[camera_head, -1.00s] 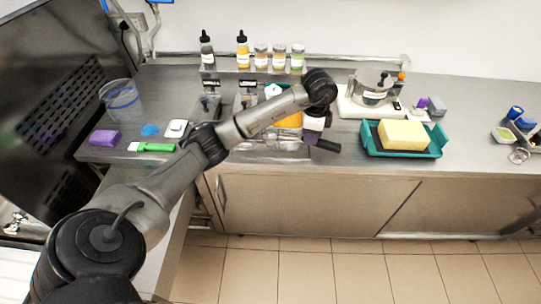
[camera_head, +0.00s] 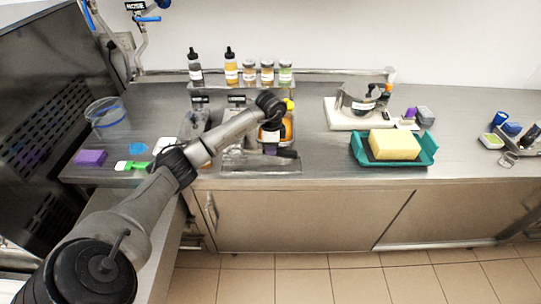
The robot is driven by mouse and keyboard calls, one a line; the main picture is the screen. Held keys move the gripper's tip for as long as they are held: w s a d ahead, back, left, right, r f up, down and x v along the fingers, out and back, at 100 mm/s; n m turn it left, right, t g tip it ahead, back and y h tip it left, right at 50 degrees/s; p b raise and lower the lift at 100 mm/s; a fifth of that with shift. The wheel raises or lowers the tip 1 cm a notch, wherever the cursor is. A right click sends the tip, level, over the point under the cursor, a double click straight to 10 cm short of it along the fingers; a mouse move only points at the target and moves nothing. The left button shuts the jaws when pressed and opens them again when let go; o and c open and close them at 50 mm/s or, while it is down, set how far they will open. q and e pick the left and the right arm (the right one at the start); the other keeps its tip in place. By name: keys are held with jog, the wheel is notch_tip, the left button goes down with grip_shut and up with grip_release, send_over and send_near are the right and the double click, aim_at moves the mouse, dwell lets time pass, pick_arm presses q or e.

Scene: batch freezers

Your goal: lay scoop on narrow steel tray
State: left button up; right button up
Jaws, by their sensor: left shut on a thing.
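My left gripper (camera_head: 272,147) is shut on a small dark object, which I take to be the scoop (camera_head: 287,154); only its dark end shows, to the right of the fingers. The gripper hangs over a flat steel tray (camera_head: 240,167) at the counter's front edge, likely the narrow steel tray. I cannot tell whether the scoop touches it. My forearm and wrist hide part of the area behind. My right gripper is not in view.
Steel pans with labels (camera_head: 197,121) and an orange bottle (camera_head: 289,122) stand close behind the gripper. Bottles and jars line the back shelf (camera_head: 241,84). A green tray (camera_head: 431,155) with a yellow block (camera_head: 394,145) is to the right. The counter between is clear.

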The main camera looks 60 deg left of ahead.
pick_arm(q)
jog(key=shift+f, duration=2.05)
jog(key=shift+f, duration=0.1)
jog(key=o, duration=0.9)
